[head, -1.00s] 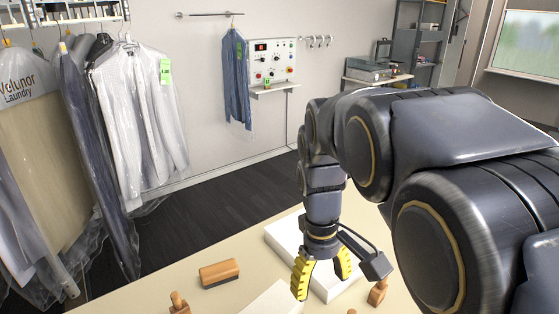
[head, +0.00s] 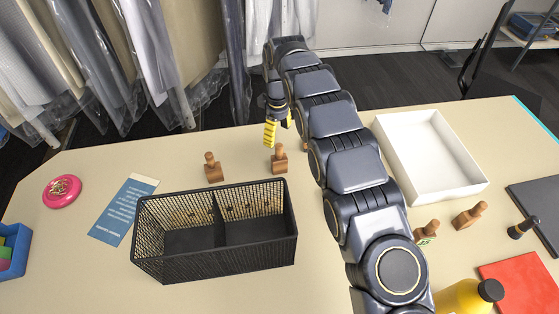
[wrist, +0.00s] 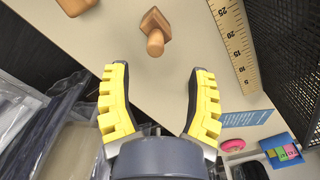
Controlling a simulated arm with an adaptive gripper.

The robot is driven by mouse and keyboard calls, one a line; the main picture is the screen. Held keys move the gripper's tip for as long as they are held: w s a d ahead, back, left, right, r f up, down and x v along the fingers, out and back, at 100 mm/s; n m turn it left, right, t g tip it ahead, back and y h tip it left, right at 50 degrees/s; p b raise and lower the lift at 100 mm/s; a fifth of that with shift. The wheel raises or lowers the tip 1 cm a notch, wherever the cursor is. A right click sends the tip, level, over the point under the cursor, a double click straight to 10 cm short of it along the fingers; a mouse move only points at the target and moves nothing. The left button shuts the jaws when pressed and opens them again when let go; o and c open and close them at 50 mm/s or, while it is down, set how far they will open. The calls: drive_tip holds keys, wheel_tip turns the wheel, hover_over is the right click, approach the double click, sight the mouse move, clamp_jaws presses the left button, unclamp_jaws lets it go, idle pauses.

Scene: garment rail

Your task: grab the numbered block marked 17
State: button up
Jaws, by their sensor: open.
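I cannot read a 17 anywhere. A blue bin at the far left (head: 14,262) holds small coloured blocks (head: 5,250); it also shows in the wrist view (wrist: 272,145), any numbers too small to read. Wooden knobbed blocks stand on the table: one behind the basket's left part (head: 214,170), one to its right (head: 279,160), two right of my arm (head: 427,232) (head: 470,215). The former shows green on its face. My gripper (head: 279,128) is open and empty near the table's far edge. In the wrist view a knobbed block (wrist: 155,25) lies beyond its fingertips (wrist: 160,72), apart from them.
A white tray (head: 388,135), a yellow bottle (head: 462,297) and a red sheet (head: 520,283) are right. A pink dish (head: 62,200) and blue card (head: 108,228) are left.

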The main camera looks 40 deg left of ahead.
sight(279, 145)
drive_tip(key=f, duration=0.7)
drive_tip(key=shift+w+f, duration=0.1)
drive_tip(key=shift+w, duration=0.2)
drive_tip(key=shift+c, duration=0.2)
clamp_jaws()
